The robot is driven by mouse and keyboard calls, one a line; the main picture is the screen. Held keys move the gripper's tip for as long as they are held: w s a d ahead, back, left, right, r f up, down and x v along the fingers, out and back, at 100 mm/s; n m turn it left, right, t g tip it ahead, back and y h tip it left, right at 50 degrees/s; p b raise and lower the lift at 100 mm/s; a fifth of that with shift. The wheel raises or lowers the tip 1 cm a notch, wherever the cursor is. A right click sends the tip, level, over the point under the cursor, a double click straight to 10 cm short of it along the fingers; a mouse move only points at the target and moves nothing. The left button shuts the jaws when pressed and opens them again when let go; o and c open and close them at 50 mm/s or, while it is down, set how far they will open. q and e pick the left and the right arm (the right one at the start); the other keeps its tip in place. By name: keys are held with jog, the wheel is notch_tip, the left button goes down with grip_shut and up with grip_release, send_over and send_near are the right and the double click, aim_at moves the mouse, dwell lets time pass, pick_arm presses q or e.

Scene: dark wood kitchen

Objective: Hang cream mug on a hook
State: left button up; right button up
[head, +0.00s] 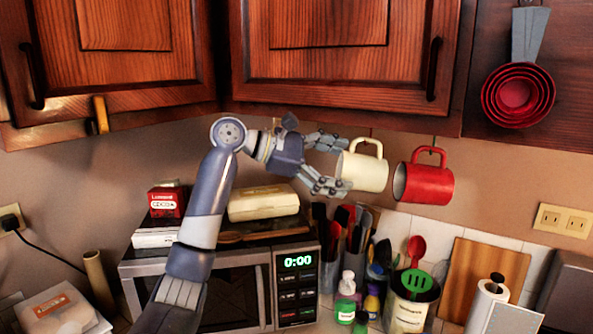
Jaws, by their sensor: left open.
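The cream mug (365,172) is under the wall cabinet, tilted, with its handle at the top and its open side to the left. A thin dark hook (371,132) shows right at the top of its handle; I cannot tell if the handle hangs on it. My left gripper (341,164) is open at the mug's left side, with one finger near its upper rim and the other near its lower rim. Whether they touch the mug is unclear. A red mug (430,184) hangs by its handle from another hook to the right. My right gripper is not in view.
The cabinet (340,95) lies close above my gripper. Below are a microwave (295,289) with boxes on top, utensil holders (408,312), small bottles (345,300) and a cutting board (484,275). Red measuring cups (517,95) hang at the upper right.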

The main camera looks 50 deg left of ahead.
pick_arm(q)
jog(key=s+a, duration=0.6)
jog(key=s, duration=0.3)
jog(key=shift+a, duration=0.15)
jog(key=shift+f, duration=0.1)
